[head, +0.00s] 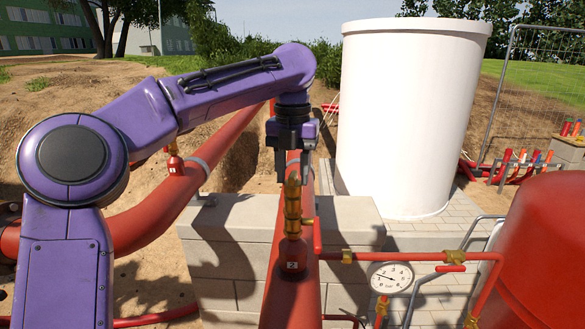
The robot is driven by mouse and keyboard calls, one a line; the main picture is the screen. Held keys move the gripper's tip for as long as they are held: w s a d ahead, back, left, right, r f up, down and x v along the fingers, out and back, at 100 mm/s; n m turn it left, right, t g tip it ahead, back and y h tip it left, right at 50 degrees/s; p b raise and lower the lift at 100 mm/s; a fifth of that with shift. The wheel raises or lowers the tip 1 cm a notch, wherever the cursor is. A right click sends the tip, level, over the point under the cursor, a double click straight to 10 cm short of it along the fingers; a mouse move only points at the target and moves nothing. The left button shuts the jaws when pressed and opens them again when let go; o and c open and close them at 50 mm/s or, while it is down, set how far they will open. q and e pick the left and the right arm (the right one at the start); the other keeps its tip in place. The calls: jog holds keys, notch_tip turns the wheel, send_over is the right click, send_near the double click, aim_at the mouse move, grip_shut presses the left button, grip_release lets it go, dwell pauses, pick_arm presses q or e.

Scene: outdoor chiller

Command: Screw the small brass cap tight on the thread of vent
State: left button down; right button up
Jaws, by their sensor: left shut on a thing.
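The brass vent (292,213) stands upright on a red pipe fitting marked "2" (292,266), in the middle of the head view. The small brass cap (293,180) shows at the top of the vent, between the fingertips; how far it sits on the thread cannot be told. My left gripper (293,171) points straight down over the vent, its dark fingers on either side of the cap, shut on it. The fingers partly hide the cap. My right gripper is not in view.
A low block wall (220,245) stands behind the vent, and a large white tank (410,120) behind it. A pressure gauge (391,277), thin red pipes and a red vessel (545,260) crowd the right. Another red pipe (150,222) runs at left.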

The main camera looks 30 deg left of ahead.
pick_arm(q)
jog(key=m, duration=0.5)
jog(key=shift+f, duration=0.1)
jog(key=m, duration=0.3)
jog(key=shift+m, duration=0.4)
jog(key=c, duration=0.5)
grip_release()
jog(key=shift+a, duration=0.1)
jog(key=shift+c, duration=0.2)
jog(key=shift+o, duration=0.3)
